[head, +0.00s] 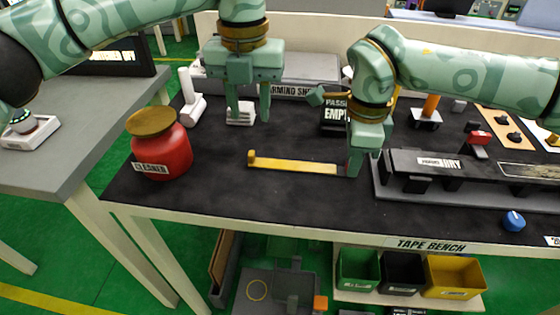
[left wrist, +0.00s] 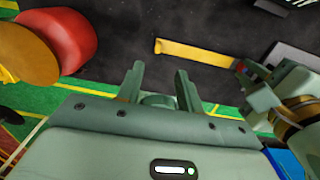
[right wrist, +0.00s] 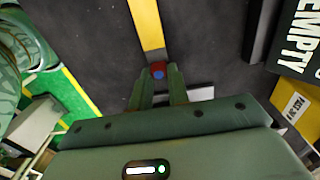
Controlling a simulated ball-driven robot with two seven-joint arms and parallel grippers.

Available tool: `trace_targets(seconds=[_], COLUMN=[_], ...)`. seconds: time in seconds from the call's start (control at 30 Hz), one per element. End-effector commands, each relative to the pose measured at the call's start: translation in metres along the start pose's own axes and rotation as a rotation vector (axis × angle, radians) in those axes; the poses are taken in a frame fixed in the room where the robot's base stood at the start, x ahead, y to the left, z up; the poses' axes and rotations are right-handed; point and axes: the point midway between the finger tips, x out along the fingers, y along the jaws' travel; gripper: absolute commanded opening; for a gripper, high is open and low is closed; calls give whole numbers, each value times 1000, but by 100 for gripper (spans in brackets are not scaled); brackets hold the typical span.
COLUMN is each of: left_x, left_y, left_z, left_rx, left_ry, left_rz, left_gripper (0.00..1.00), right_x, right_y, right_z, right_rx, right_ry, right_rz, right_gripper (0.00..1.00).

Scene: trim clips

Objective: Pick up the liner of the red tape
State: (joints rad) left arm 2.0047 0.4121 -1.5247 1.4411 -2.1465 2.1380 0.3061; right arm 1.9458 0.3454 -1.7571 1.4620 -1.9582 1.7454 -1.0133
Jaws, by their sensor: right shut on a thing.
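A yellow strip (head: 295,166) lies on the dark bench top, with a small raised part at its left end. My right gripper (head: 354,166) is low at its right end. In the right wrist view my right gripper (right wrist: 159,82) is shut on a small red piece with some blue (right wrist: 158,70), at the end of the yellow strip (right wrist: 147,25). I cannot tell whether this piece is the red tape's liner. My left gripper (head: 249,112) is open and empty above the bench; in the left wrist view its fingers (left wrist: 160,75) are apart.
A red jar labelled CLEANER (head: 165,150) stands at the left edge. A grey fixture labelled DRY (head: 440,163) is right of my right gripper. A blue knob-like thing (head: 514,221) lies at the front right. The bench front centre (head: 280,200) is clear.

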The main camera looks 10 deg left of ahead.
Motion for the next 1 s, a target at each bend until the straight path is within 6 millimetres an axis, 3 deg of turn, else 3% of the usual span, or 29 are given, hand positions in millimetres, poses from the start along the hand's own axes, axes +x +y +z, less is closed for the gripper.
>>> trace_targets(seconds=[0.13,0.37,0.6,0.9,1.0], left_x=[30,53,91,98,98], left_y=[0,1,4,4,4], left_z=[0,1,3,3,3], left_rx=[1,-2,-1,-2,-2], left_ry=[5,4,5,2,2], left_rz=[-4,-5,-7,-7,-7], left_gripper=[36,36,36,36,11], right_x=[0,0,0,0,0], right_y=[0,0,0,0,0], right_z=[0,0,0,0,0], right_rx=[0,0,0,0,0], right_ry=[0,0,0,0,0], right_rz=[0,0,0,0,0], right_gripper=[0,0,0,0,0])
